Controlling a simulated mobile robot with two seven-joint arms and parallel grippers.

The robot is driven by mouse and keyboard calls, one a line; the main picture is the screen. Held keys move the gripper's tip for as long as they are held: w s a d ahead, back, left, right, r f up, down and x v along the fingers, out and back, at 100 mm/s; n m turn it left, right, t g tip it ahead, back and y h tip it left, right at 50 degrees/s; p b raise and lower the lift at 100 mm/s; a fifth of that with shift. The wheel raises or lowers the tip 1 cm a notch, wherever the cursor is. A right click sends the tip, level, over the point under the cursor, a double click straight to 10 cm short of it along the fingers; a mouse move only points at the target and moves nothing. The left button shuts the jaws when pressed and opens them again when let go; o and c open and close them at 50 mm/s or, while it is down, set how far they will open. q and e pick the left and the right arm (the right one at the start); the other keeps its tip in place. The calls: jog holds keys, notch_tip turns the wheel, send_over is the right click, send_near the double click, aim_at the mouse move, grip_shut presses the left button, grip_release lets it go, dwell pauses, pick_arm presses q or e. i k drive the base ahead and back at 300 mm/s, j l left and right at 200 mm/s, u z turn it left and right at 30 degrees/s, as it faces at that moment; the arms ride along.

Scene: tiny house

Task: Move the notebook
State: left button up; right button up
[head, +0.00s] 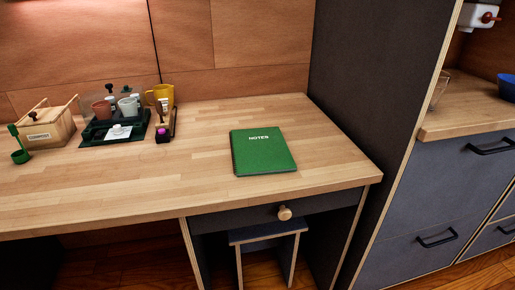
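A green notebook (262,153) with the word "NOTES" on its cover lies flat and closed on the wooden desk top (205,182). It is on the right part of the desk, near the front edge and above a drawer. Its spiral binding runs along the left side. Nothing covers it. Neither of my grippers shows in the head view.
A dark drawer with a round knob (285,213) is below, above a stool (268,233). A tall dark panel (370,90) bounds the right.

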aim_at(256, 151)
jog(key=i+l+u, duration=0.15)
jog(key=l+u, duration=0.8)
jog(key=i+l, duration=0.05)
